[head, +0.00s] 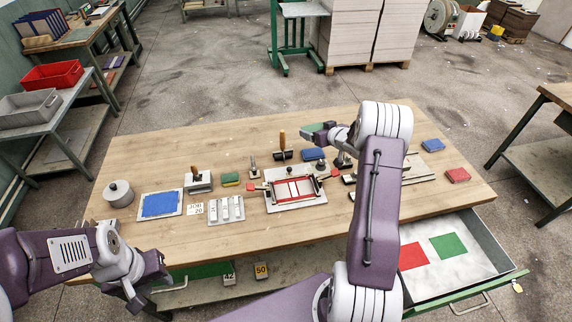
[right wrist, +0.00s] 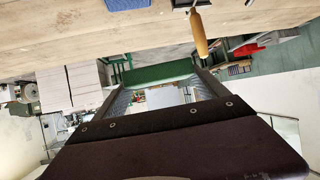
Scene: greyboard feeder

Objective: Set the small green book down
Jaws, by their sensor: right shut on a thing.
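The small green book (head: 313,127) is held in my right gripper (head: 325,133) above the far part of the wooden workbench (head: 220,152). In the right wrist view the green book (right wrist: 158,74) spans between the two fingertips, with its edge facing the camera. My right gripper is shut on it, and the book looks clear of the bench top. My left gripper (head: 153,290) is empty at the bench's front left edge, with its fingers apart.
A red-handled frame (head: 297,190) is mid-bench. A blue book (head: 313,154) lies behind it, a blue book (head: 433,145) and a red book (head: 457,175) to the right. A wooden-handled tool (head: 282,146) stands near the held book. An open drawer (head: 480,262) holds red and green sheets.

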